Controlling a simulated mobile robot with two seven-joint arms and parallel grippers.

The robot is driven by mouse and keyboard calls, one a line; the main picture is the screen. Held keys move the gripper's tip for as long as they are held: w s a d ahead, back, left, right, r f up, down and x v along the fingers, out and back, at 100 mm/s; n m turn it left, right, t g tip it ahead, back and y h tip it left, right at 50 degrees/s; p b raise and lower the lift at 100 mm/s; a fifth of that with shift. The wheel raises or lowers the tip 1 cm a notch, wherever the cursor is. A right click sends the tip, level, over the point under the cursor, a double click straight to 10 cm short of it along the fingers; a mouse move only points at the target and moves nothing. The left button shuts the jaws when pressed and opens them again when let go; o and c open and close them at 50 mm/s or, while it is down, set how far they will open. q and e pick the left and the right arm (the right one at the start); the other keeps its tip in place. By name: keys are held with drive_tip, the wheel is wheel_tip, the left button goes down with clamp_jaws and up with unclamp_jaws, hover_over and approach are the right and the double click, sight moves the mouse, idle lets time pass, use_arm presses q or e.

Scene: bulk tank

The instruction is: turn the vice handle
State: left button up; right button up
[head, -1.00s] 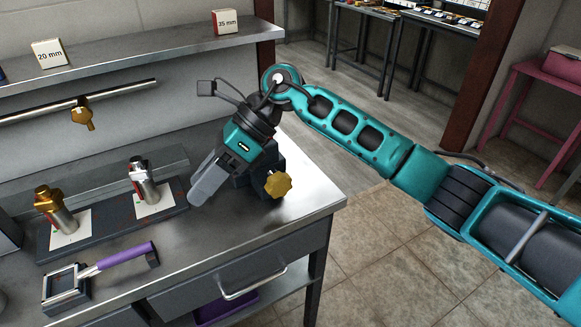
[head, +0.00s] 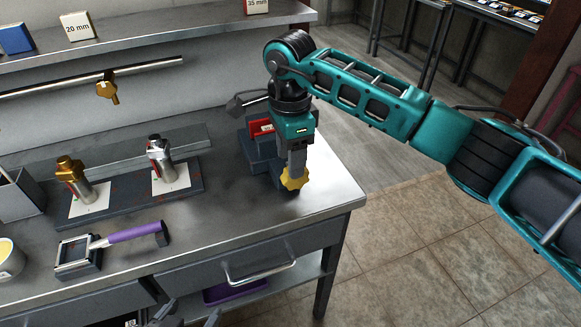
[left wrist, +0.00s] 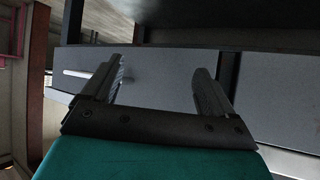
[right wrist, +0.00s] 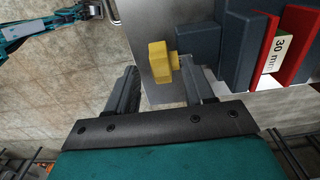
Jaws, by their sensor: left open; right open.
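The vice (head: 262,150) is a dark blue-grey block near the bench's right end. Its handle is a yellow lobed knob (head: 294,178) on the front. In the right wrist view the knob (right wrist: 160,62) lies just ahead of the fingertips, nearer the right finger; I cannot tell whether they touch. My right gripper (head: 296,168) is open, pointing down at the knob and partly covering the vice. My left gripper (head: 188,314) is open and empty, low before the bench; the left wrist view shows a drawer front.
A gold tool (head: 75,178) and a silver tool (head: 160,158) stand on a dark base. A purple-handled tool (head: 130,232) lies in front. A rail (head: 50,88) with a brass key-like piece runs behind. The bench's right edge is close to the vice.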

drive_tip(key=shift+f, duration=2.05)
drive_tip(key=shift+c, duration=0.3)
drive_tip(key=c, duration=0.9)
